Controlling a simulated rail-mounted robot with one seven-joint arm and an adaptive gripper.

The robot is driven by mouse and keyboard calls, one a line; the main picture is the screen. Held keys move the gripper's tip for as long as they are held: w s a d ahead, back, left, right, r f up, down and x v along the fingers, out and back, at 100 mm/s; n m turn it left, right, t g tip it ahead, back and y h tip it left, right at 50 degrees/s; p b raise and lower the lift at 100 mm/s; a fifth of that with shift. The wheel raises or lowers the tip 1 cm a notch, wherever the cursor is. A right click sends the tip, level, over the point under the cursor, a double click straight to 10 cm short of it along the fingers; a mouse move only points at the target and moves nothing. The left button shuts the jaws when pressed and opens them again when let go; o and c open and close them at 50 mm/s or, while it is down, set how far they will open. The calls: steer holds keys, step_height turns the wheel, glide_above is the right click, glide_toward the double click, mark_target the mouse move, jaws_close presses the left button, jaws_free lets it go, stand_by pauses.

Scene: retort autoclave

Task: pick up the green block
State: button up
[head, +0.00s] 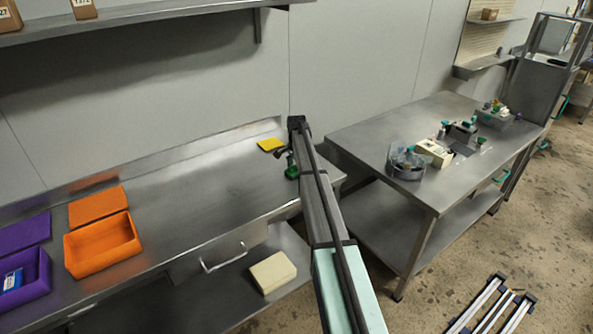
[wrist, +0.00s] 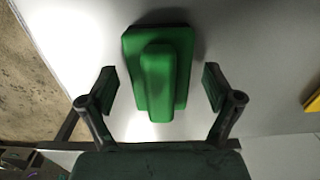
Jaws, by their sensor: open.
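The green block (wrist: 158,52) lies on the grey metal worktop in the wrist view, a flat slab with a narrower raised bar along its middle. My gripper (wrist: 160,88) is open, with one finger left and one right of the raised bar. There is a clear gap on both sides, and neither finger appears to touch the block. In the head view my gripper (head: 282,153) is at the right end of the left worktop. My arm hides much of that spot, and only a little green shows there.
A yellow piece (head: 270,144) lies behind my gripper. An orange box (head: 103,247) and a purple box (head: 36,272) stand at the left of the worktop (head: 190,215). The middle of the worktop is clear. A second table (head: 365,135) with containers stands to the right, across a gap.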

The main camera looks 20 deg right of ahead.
steer(key=c, duration=1.3)
steer(key=shift+r, duration=0.15)
step_height(320, 180, up, 20)
steer(key=b, duration=0.5)
steer(key=shift+b, duration=0.4)
steer(key=o, duration=0.6)
steer(key=c, duration=0.4)
